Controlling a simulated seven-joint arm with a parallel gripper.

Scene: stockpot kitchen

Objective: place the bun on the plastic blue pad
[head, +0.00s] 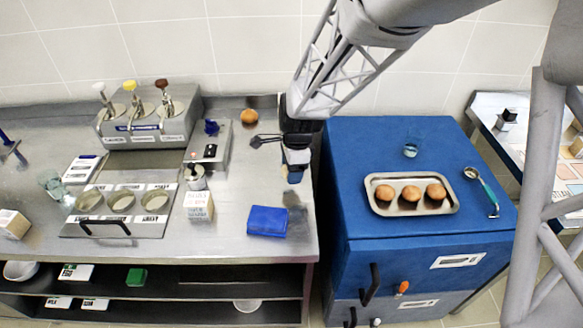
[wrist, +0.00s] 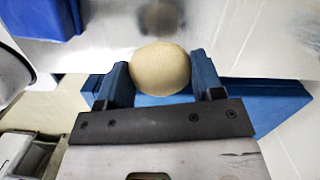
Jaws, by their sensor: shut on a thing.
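My gripper (head: 294,177) hangs above the right part of the steel counter. In the wrist view its blue fingers (wrist: 160,85) are shut on a round tan bun (wrist: 160,69), one finger on each side. The bun is held clear of the counter and is hard to make out in the head view. The blue pad (head: 267,221) lies flat on the counter, below and left of my gripper in the head view. What looks like its edge shows at the upper left of the wrist view (wrist: 40,14).
A metal tray (head: 377,208) with three brown buns stands on the blue cabinet (head: 340,165) to the right, with a glass (head: 412,145) and a ladle (head: 483,190). A small box (head: 198,207) stands left of the pad. An orange-brown round thing (head: 249,116) sits at the back.

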